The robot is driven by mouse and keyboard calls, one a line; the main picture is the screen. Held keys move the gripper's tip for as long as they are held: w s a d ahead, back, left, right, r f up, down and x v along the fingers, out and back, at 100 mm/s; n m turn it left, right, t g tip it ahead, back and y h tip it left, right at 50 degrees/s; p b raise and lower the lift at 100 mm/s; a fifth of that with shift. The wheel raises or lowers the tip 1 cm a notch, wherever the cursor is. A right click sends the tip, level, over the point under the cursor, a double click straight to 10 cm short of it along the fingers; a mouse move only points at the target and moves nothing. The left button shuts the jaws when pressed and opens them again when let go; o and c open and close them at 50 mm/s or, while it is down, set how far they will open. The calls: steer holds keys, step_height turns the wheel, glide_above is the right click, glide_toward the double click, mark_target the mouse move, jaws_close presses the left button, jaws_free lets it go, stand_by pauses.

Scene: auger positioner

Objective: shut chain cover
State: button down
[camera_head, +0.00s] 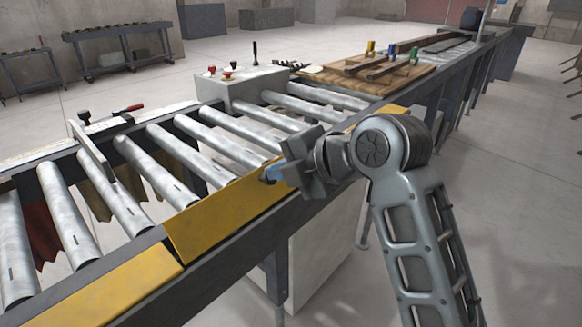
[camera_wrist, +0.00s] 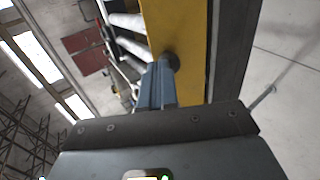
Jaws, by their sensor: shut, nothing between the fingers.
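The chain cover is a yellow panel (camera_head: 225,212) along the near side of the roller conveyor. In the head view it stands tilted up at an angle from the frame, unlike the flat yellow panel (camera_head: 115,290) to its left. In the wrist view the yellow cover (camera_wrist: 193,30) runs upright past my fingers. My gripper (camera_head: 271,173) is shut and empty at the right part of the cover's upper edge.
Metal rollers (camera_head: 155,170) lie behind the cover. A grey control box (camera_head: 242,88) with red knobs stands across the conveyor. A wooden board (camera_head: 365,75) with clamps lies further along. The floor on the near right is open.

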mark_target(259, 173)
steer(key=shift+w+a, duration=0.2)
steer(key=shift+a, duration=0.15)
steer(key=shift+w+a+r+g+h+p, duration=0.1)
steer(key=shift+w+a+g+h+p, duration=0.2)
steer(key=shift+w+a+g+h, duration=0.3)
steer(key=shift+w+a+f, duration=0.15)
steer(key=shift+a+f, duration=0.05)
steer(key=shift+a, duration=0.1)
steer(key=shift+w+a+f, duration=0.1)
steer(key=shift+w+a, duration=0.6)
steer(key=shift+a, duration=0.25)
steer(key=shift+w+a+f+g+h, duration=0.2)
steer(key=shift+a+g+h, duration=0.1)
steer(key=shift+h, duration=0.3)
steer(key=shift+b+x, duration=0.4)
steer(key=shift+x, duration=1.45)
steer(key=shift+w+a+r, duration=0.15)
steer(key=shift+r, duration=0.1)
